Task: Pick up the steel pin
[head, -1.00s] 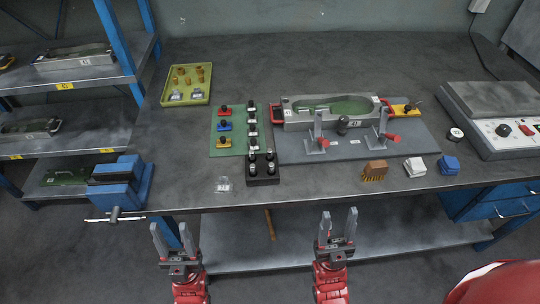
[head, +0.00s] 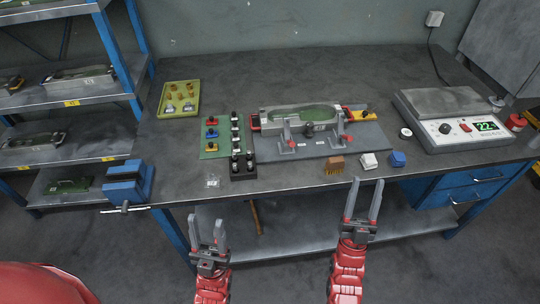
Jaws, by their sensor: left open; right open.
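I cannot tell for sure which piece is the steel pin. Several small dark-topped, pin-like pieces stand in a black block (head: 242,171) at the bench's front edge. More stand in a row at the right of the green mat (head: 211,152). My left gripper (head: 208,219) is open and empty, in front of the bench and below the black block.
A grey mould (head: 300,119) with two red-tipped clamps sits on a grey plate (head: 350,143). A yellow tray (head: 165,109) holds small parts.

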